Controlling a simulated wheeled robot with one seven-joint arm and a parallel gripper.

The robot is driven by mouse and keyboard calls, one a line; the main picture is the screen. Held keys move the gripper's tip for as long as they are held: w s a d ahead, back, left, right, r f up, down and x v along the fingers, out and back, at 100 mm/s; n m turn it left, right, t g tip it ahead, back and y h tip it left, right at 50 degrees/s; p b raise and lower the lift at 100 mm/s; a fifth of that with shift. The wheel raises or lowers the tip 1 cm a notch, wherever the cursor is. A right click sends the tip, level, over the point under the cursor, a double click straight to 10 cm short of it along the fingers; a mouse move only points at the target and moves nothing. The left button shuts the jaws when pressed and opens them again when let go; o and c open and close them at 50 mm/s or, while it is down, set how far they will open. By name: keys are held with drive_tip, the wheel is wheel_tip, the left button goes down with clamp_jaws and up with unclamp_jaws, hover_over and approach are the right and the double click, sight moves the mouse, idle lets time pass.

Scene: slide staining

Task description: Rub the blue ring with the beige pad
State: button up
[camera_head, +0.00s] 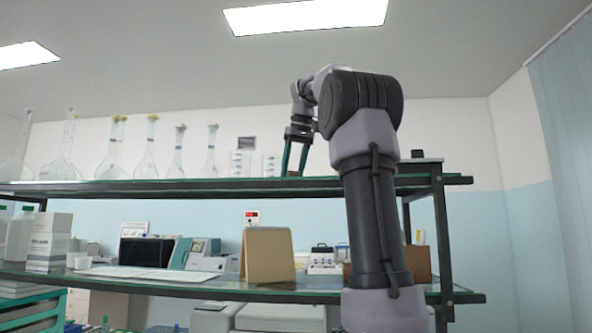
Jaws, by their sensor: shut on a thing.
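My gripper (294,160) points down at the upper shelf, at the right of the row of flasks. Its two dark green fingers are shut on a small beige-brown thing, the beige pad (293,174), which shows only as a tiny patch between the fingertips at shelf height. I cannot tell whether the pad touches the shelf. I cannot make out the blue ring in this view.
Several glass flasks (147,160) stand along the upper shelf (230,184), left of my gripper. A small dark object (416,156) lies at its right end. A tan board (268,256) and lab machines (147,251) stand on the lower shelf (200,283).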

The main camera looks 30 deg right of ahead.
drive_tip(key=shift+w+d, duration=0.25)
drive_tip(key=shift+w, duration=0.05)
drive_tip(key=shift+s+d, duration=0.45)
drive_tip(key=shift+d, duration=0.2)
drive_tip(key=shift+s+d, duration=0.45)
drive_tip(key=shift+d, duration=0.2)
drive_tip(key=shift+s+d, duration=0.45)
drive_tip(key=shift+d, duration=0.25)
drive_tip(key=shift+s+d, duration=0.45)
drive_tip(key=shift+d, duration=0.2)
drive_tip(key=shift+s+d, duration=0.4)
drive_tip(key=shift+d, duration=0.25)
drive_tip(key=shift+s+d, duration=0.4)
drive_tip(key=shift+d, duration=0.2)
drive_tip(key=shift+r, duration=3.05)
drive_tip(key=shift+r, duration=0.1)
